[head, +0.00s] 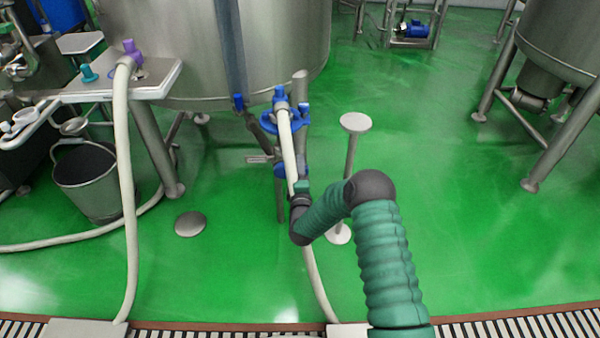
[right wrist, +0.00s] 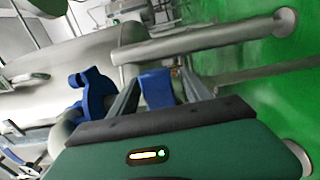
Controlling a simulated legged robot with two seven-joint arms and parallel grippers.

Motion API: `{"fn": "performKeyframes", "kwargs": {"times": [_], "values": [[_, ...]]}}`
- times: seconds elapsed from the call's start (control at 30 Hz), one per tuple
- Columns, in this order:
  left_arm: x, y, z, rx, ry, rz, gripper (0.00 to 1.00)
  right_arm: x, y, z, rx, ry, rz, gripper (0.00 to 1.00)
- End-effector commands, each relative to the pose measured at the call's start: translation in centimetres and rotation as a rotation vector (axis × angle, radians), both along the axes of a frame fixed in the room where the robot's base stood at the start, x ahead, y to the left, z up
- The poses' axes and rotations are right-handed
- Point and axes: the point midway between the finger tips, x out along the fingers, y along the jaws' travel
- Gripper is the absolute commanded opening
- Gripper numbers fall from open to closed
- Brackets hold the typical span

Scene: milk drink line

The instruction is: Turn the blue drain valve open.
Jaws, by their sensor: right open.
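The blue valve handle (head: 280,170) sits low on the pipework under the large steel tank, partly hidden by a pale hose and my right arm. In the right wrist view, the blue handle (right wrist: 157,88) shows between the two grey fingers of my right gripper (right wrist: 162,80). The fingers are apart, and I cannot tell whether either touches it. In the head view my right gripper (head: 299,187) is small and beside the hose, close to the handle. My left gripper is not in view.
A blue hooked bracket (head: 270,119) is above the handle; it also shows in the right wrist view (right wrist: 90,90). A pale hose (head: 287,145) hangs there. A steel post (head: 352,150) stands to the right. A bucket (head: 90,180) is at left. Green floor (head: 450,220) is clear at right.

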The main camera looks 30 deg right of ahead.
Motion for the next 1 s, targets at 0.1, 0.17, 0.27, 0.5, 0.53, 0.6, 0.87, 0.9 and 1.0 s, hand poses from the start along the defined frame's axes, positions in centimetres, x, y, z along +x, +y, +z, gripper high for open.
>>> {"fn": "performKeyframes", "kwargs": {"times": [0.1, 0.17, 0.27, 0.5, 0.53, 0.6, 0.87, 0.9, 1.0], "values": [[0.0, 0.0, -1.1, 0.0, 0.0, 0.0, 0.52, 1.3, -0.8, -0.3, 0.001, -0.002, -0.001, 0.56], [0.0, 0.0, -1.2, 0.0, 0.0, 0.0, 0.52, 1.7, -1.0, -0.2, 0.001, -0.001, -0.001, 0.56], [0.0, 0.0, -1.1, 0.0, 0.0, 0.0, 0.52, 1.9, -1.2, 0.0, 0.001, 0.0, -0.001, 0.56], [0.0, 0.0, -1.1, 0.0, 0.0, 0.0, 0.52, 1.9, -1.1, 0.0, 0.001, 0.0, 0.0, 0.47], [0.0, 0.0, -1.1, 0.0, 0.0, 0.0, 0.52, 1.9, -1.1, 0.0, 0.001, 0.0, 0.0, 0.43], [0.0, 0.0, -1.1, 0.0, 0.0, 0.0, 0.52, 1.8, -1.1, 0.0, 0.001, 0.0, 0.0, 0.34], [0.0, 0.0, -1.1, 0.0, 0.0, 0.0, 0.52, 1.8, -1.1, -0.1, 0.002, 0.002, 0.0, 0.0], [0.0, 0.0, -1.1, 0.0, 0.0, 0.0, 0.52, 1.8, -1.1, -0.1, 0.002, 0.002, 0.0, 0.0], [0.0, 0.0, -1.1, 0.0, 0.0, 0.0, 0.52, 1.8, -1.1, -0.2, 0.003, 0.003, 0.0, 0.0]]}}
